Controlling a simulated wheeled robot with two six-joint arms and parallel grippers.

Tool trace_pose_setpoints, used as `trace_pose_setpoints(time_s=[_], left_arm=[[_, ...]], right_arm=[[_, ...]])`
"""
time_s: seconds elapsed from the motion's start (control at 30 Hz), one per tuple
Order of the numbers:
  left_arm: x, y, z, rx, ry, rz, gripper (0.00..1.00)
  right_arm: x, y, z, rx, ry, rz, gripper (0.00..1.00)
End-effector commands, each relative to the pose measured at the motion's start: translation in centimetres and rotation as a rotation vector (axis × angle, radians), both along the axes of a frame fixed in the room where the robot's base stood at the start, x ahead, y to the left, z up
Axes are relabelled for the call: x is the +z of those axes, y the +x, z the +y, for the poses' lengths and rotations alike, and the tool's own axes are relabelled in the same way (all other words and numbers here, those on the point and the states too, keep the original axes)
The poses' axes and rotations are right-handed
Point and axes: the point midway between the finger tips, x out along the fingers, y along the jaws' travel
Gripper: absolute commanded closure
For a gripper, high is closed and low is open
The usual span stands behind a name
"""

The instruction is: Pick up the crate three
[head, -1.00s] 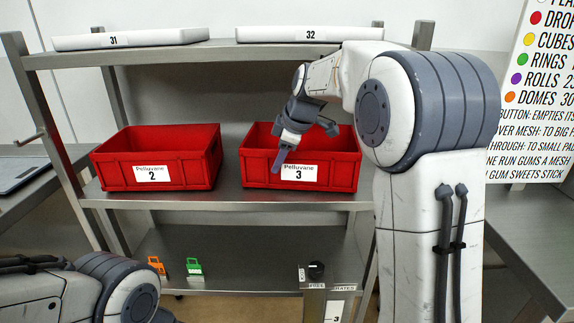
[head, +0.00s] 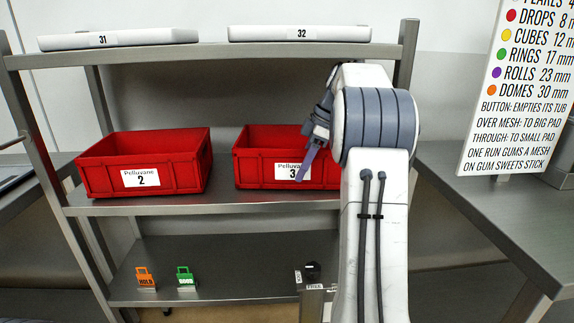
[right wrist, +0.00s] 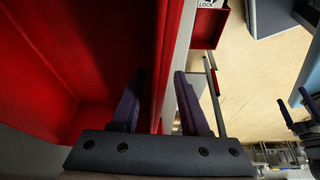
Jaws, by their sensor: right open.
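Crate three (head: 262,175) is an open red crate labelled "Pelluvane 3". It stands on the middle shelf (head: 225,205), and my right arm hides its right end in the head view. My right gripper (head: 306,172) is at its front wall, pointing down, with a finger in front of the label. In the right wrist view the crate's red inside (right wrist: 60,60) fills the left. The open right gripper (right wrist: 160,75) has one finger on the crate's inner side and one on its outer side, with the red wall between them. Contact cannot be told.
Red crate two (head: 175,178) stands to the left on the same shelf. White trays 31 (head: 120,40) and 32 (head: 300,34) lie on the top shelf. A metal table (head: 500,215) is at right.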

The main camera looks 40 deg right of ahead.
Motion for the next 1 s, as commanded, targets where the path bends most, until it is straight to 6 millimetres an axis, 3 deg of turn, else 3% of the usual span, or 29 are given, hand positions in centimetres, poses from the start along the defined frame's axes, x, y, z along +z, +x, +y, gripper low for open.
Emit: trace_pose_setpoints(time_s=[0.1, 0.37, 0.67, 0.77, 1.0], left_arm=[[-0.4, 0.0, 0.0, 0.000, 0.000, 0.000, 0.00], [-0.6, 0.0, 0.0, 0.000, 0.000, 0.000, 0.00], [-1.0, 0.0, 0.0, 0.000, 0.000, 0.000, 0.00], [-1.7, 0.0, 0.0, 0.000, 0.000, 0.000, 0.00], [-1.6, 0.0, 0.0, 0.000, 0.000, 0.000, 0.00]], right_arm=[[-0.1, 1.4, 1.8, 0.004, -0.001, -0.001, 0.55], [-0.1, 2.7, 3.5, 0.002, -0.001, -0.002, 0.55], [-0.1, 5.4, 7.2, 0.004, -0.001, -0.001, 0.55], [-1.2, 5.5, 7.3, 0.000, -0.001, 0.000, 0.55], [-1.1, 5.6, 7.4, 0.001, -0.002, 0.000, 0.55]])
